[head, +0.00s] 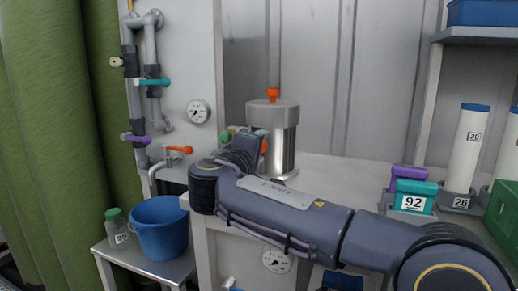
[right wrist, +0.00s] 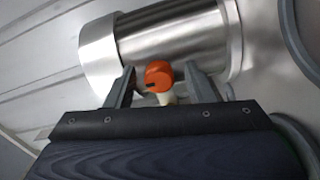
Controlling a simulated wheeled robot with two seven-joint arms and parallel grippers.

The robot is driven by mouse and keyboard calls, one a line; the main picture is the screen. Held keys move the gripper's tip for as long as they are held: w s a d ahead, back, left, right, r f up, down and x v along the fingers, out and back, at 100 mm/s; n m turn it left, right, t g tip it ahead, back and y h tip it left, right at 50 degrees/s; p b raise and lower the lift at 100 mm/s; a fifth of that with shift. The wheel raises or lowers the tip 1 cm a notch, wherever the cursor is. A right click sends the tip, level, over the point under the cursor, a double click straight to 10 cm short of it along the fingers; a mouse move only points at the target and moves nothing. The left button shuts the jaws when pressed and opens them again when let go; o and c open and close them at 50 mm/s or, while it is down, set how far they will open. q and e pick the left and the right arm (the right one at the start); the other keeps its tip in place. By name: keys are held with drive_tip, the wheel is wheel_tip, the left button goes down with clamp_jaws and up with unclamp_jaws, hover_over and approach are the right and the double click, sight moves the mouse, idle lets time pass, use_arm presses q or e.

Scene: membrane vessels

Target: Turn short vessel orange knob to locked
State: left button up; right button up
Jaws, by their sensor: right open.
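The short vessel (head: 283,140) is a steel cylinder standing on the white counter in the head view. It lies sideways across the right wrist view (right wrist: 170,45). Its orange knob (right wrist: 158,75) sits on a pale stem between the two fingers of my right gripper (right wrist: 160,82). The fingers are apart, one on each side of the knob, and I cannot tell if either touches it. In the head view my right gripper (head: 250,140) is at the vessel's left side and hides part of it, with a bit of orange showing. My left gripper is not in view.
An orange fitting (head: 273,94) tops the vessel. Pipes with coloured valves and a gauge (head: 198,111) are on the left panel. A blue bucket (head: 160,228) stands on a low shelf. Block 92 (head: 414,197) and white tubes (head: 466,148) stand at the right.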

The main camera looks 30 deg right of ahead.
drive_tip(key=p+v, duration=0.1)
drive_tip(key=v, duration=0.5)
drive_tip(key=shift+s+a+r, duration=0.1)
drive_tip(key=shift+a, duration=0.1)
drive_tip(key=shift+s+a, duration=0.35)
drive_tip(key=shift+a, duration=0.05)
